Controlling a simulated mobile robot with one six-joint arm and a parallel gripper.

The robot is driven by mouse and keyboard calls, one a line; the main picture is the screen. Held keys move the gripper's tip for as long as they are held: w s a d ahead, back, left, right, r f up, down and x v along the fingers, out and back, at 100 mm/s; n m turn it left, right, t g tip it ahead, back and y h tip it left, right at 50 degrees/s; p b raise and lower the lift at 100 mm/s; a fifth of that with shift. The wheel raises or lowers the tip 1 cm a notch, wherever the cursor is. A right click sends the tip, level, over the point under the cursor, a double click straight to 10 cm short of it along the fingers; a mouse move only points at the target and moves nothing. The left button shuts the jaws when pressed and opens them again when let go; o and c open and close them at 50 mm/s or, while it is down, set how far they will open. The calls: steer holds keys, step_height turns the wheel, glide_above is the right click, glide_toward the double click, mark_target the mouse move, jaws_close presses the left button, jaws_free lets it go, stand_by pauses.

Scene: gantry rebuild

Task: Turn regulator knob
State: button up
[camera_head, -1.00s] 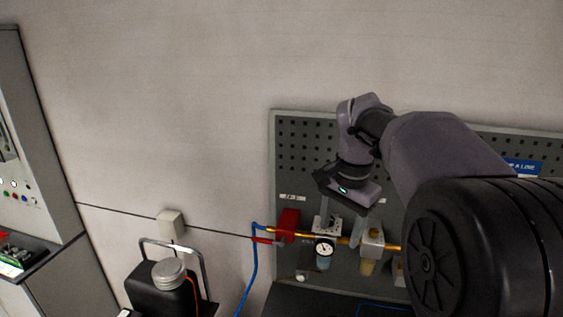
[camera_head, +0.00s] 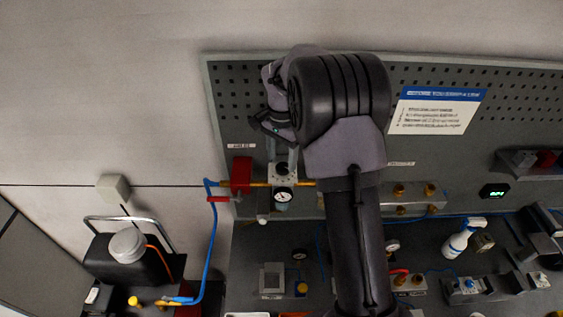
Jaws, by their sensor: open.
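The regulator (camera_head: 284,181) sits on the brass air line at the left of the pegboard, with a round white dial gauge (camera_head: 283,196) on its front. My gripper (camera_head: 283,157) is directly above the regulator, fingers pointing down. The two pale fingers are apart, one on each side of the regulator's top. My arm hides part of the line to the right.
A red block (camera_head: 241,174) and red lever (camera_head: 219,199) sit left of the regulator, with a blue hose (camera_head: 212,240) hanging down. A black tank (camera_head: 135,262) stands lower left. The bench holds a spray bottle (camera_head: 462,238) and fittings at right. Bare wall is at left.

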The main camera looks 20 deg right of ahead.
mark_target(282, 167)
steer(key=shift+s+f, duration=0.6)
steer(key=shift+s, duration=0.2)
steer(key=shift+w+f, duration=0.4)
steer(key=shift+w, duration=0.2)
steer(key=shift+s+r, duration=0.15)
steer(key=shift+s, duration=0.15)
steer(key=c, duration=0.6)
jaws_close()
steer(key=shift+n, duration=0.3)
steer(key=n, duration=0.5)
steer(key=n+p, duration=0.1)
steer(key=n, duration=0.5)
